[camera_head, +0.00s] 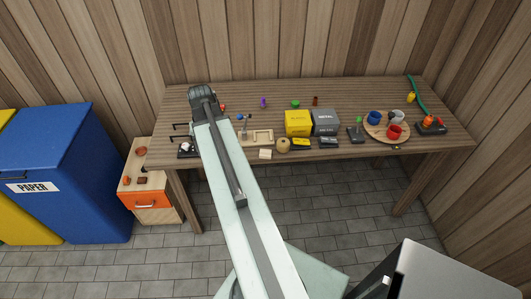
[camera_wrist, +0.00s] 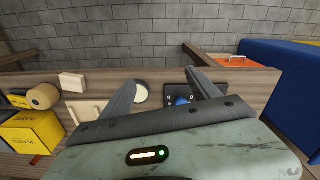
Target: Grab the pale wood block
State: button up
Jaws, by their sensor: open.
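The pale wood block (camera_head: 265,154) lies at the front edge of the workbench, just in front of a pale wooden tray (camera_head: 271,137). In the wrist view the block (camera_wrist: 72,82) is at the left, fully visible. My gripper (camera_wrist: 159,65) is open, with its two dark fingers apart and nothing held between them. It is above the bench, and the block lies outside the fingers, to the left of the left finger. In the head view my arm hides the gripper's fingers.
A round tan roll (camera_head: 283,145) sits close beside the block. Yellow (camera_head: 297,122) and grey (camera_head: 325,121) bins stand behind it. A round board (camera_head: 372,129) with mugs is farther right. A dark tray with a blue item (camera_wrist: 182,100) shows near the right finger.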

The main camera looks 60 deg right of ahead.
aim_at(266, 152)
jog(key=s+d+m, duration=0.1)
jog(key=s+d, duration=0.4)
jog(key=s+d+m, duration=0.2)
jog(key=s+d, duration=0.3)
jog(key=s+d+m, duration=0.1)
jog(key=s+d, duration=0.3)
jog(key=shift+s+d+m, duration=0.3)
jog(key=shift+s+d, duration=0.1)
jog(key=f+b, duration=0.8)
jog(key=shift+w+d, duration=0.2)
jog(key=shift+w, duration=0.05)
jog(key=shift+r, duration=0.1)
jog(key=c, duration=1.4)
